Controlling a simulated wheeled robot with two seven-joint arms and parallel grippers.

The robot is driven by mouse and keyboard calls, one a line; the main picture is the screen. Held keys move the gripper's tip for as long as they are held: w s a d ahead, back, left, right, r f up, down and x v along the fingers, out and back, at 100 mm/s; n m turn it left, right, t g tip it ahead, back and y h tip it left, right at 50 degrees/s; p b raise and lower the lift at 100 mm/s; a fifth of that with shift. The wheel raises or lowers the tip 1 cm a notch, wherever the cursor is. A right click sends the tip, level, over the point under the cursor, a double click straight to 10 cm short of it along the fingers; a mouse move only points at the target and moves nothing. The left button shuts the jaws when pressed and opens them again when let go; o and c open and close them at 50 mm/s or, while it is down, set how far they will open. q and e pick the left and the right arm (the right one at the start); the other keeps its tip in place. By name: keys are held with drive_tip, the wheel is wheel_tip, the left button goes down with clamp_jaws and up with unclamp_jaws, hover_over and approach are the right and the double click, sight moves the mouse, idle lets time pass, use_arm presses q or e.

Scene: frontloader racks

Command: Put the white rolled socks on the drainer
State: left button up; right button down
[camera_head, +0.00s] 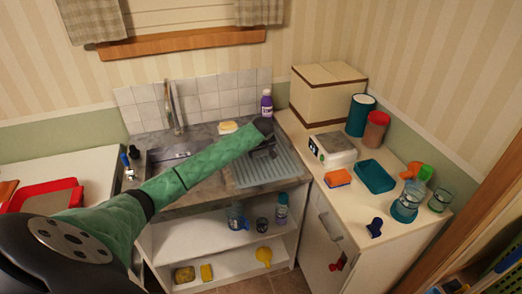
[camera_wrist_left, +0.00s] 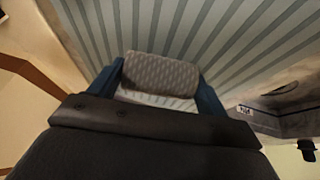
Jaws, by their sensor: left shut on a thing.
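The rolled socks (camera_wrist_left: 160,73) show in the left wrist view as a pale grey-brown, patterned roll. My left gripper (camera_wrist_left: 160,88) is shut on them, with one blue-grey finger on each side. In the head view, my left gripper (camera_head: 268,148) is over the back part of the drainer (camera_head: 268,172), a grey ridged surface right of the sink. The ridges of the drainer also fill the upper part of the left wrist view (camera_wrist_left: 235,35). I cannot tell whether the socks touch the ridges. In the head view the socks are hidden. My right gripper is not in view.
A purple bottle (camera_head: 266,103) and a yellow-and-white item (camera_head: 228,127) stand behind the drainer. The right counter holds a white scale (camera_head: 333,150), an orange sponge (camera_head: 338,178), a teal tray (camera_head: 374,176) and jars. The tap (camera_head: 174,105) rises behind the sink.

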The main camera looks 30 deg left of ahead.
use_arm(q)
drive_tip(key=o, duration=1)
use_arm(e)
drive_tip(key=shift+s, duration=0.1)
use_arm(q)
drive_tip(key=shift+s+d+r, duration=0.1)
drive_tip(key=shift+r, duration=0.25)
drive_tip(key=b+v, duration=0.4)
drive_tip(key=v, duration=0.7)
drive_tip(key=shift+r, duration=0.25)
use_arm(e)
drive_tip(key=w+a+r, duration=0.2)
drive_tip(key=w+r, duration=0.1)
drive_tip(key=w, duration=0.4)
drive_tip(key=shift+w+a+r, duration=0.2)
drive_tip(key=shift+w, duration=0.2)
